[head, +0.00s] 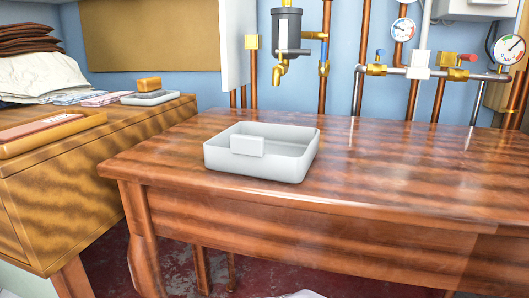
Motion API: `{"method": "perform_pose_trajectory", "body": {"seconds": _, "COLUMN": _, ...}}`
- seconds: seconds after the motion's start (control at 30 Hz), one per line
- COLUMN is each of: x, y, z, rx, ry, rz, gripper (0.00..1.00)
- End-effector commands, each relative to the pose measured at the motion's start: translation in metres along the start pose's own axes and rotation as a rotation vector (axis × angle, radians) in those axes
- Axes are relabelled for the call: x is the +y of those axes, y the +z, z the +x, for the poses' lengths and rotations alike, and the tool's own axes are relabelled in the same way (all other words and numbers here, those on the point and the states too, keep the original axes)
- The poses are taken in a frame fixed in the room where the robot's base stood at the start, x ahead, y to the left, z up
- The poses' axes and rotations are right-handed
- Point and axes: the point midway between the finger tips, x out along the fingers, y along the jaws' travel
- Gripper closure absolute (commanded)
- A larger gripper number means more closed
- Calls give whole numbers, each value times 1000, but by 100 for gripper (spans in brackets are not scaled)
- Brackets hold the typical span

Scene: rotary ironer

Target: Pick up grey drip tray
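A grey drip tray (285,168) sits upright on the wooden table (400,200), left of the table's middle and close to its front edge. It is a shallow rectangular tray with rounded corners and open at the top. A small pale block or tab (247,146) shows at its front left side; I cannot tell whether it is part of the tray. The inside looks empty where I can see it. My gripper is not in view.
Pipes, gauges and a brass tap (280,70) line the back wall. The table's right side is clear.

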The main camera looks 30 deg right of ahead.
Motion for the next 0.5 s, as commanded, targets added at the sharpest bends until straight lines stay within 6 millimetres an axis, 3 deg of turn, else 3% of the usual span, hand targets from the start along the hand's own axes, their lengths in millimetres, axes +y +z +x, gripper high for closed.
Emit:
{"method": "perform_pose_trajectory", "body": {"seconds": 0.47, "x": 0, "y": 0, "z": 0, "rx": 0, "ry": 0, "rz": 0, "gripper": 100}}
{"method": "perform_pose_trajectory", "body": {"seconds": 0.5, "x": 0, "y": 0, "z": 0, "rx": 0, "ry": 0, "rz": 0, "gripper": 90}}
